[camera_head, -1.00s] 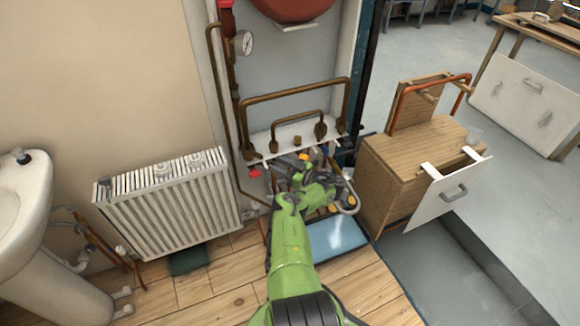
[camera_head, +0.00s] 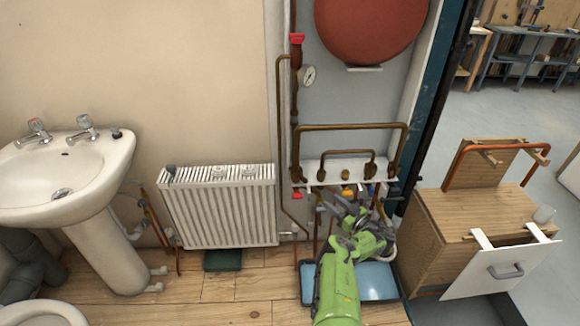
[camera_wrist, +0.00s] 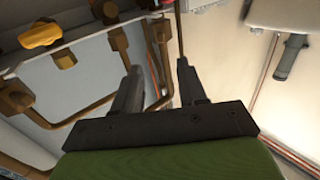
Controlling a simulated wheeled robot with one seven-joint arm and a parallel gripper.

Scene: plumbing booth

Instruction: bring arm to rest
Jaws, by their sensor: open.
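My gripper (camera_wrist: 160,85) is open in the wrist view, its two dark fingers apart with nothing between them. Behind the fingers are brown copper pipes (camera_wrist: 85,100) and a yellow valve handle (camera_wrist: 40,35). In the head view my green arm reaches up from the bottom toward the pipework below the red tank (camera_head: 368,30). The fingertips are hard to make out in the head view, among the pipes and my own wrist.
A white radiator (camera_head: 222,210) and a washbasin (camera_head: 70,170) stand to the left. A blue tray (camera_head: 375,280) lies on the floor under my arm. A wooden cabinet (camera_head: 425,240) with a white drawer front (camera_head: 500,268) stands close on the right.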

